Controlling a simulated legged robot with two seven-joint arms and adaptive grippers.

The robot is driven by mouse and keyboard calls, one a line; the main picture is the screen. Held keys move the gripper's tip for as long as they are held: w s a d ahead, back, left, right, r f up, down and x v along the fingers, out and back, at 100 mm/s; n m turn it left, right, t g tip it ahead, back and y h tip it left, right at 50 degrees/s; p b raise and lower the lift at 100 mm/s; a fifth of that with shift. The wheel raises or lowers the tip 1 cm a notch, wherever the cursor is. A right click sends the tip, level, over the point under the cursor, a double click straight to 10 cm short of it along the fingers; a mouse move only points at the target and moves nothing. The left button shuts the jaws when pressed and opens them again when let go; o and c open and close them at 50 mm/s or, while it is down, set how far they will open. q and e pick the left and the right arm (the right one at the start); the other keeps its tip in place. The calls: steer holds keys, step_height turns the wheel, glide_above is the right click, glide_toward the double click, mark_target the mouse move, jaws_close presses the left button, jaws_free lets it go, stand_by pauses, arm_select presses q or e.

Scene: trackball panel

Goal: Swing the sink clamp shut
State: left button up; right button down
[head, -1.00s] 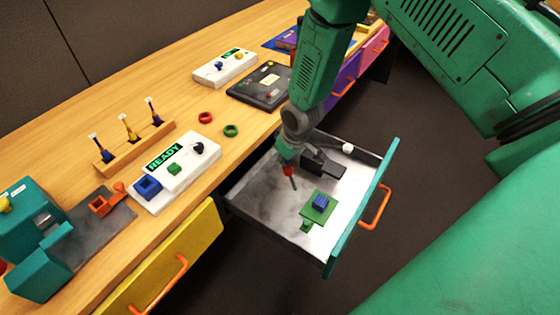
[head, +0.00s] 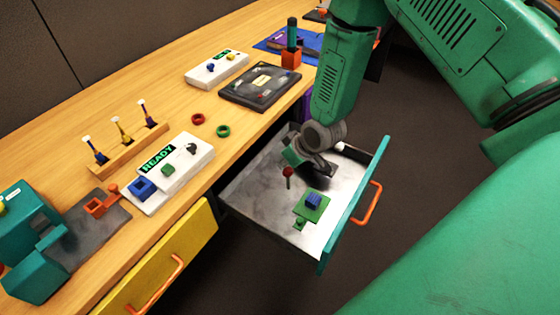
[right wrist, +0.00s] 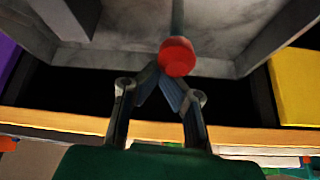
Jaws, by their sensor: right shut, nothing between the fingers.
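The likely clamp is a lever with a red ball knob (head: 288,171) on a thin stem, standing nearly upright in the open drawer (head: 258,190). The knob also shows large in the right wrist view (right wrist: 177,56). Near the lever's foot is a green block (head: 301,208) with a blue block (head: 313,201) on it. My right gripper (head: 296,156) is in the drawer, just behind the knob. In the wrist view its fingertips (right wrist: 158,78) meet, empty, close to the knob; I cannot tell if they touch it. My left gripper is out of view.
The drawer's teal front (head: 352,210) has an orange handle (head: 369,204). A white ball (head: 339,146) lies near its far corner. The wooden desk (head: 225,128) holds a white READY panel (head: 190,158), a dark panel (head: 262,86) and two rings. A yellow drawer (head: 160,262) is closer.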

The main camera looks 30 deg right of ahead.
mark_target(289, 169)
steer(key=shift+s+a+r+t+y, duration=0.15)
steer(key=shift+s+t+y, duration=0.15)
steer(key=shift+s+t, duration=0.45)
steer(key=shift+s+t+y+b, duration=0.3)
steer(key=shift+s+t+b, duration=0.15)
steer(key=shift+s+t, duration=0.25)
steer(key=shift+s+d+r+t, duration=0.1)
steer(key=shift+s+d+t, duration=0.1)
steer(key=shift+t, duration=0.15)
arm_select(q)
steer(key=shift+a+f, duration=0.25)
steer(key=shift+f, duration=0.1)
arm_select(e)
steer(key=shift+s+d+f, duration=0.2)
steer(key=shift+s+d, duration=0.45)
steer(key=shift+s, duration=0.15)
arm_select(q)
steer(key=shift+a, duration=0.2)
arm_select(e)
steer(key=shift+a, duration=0.15)
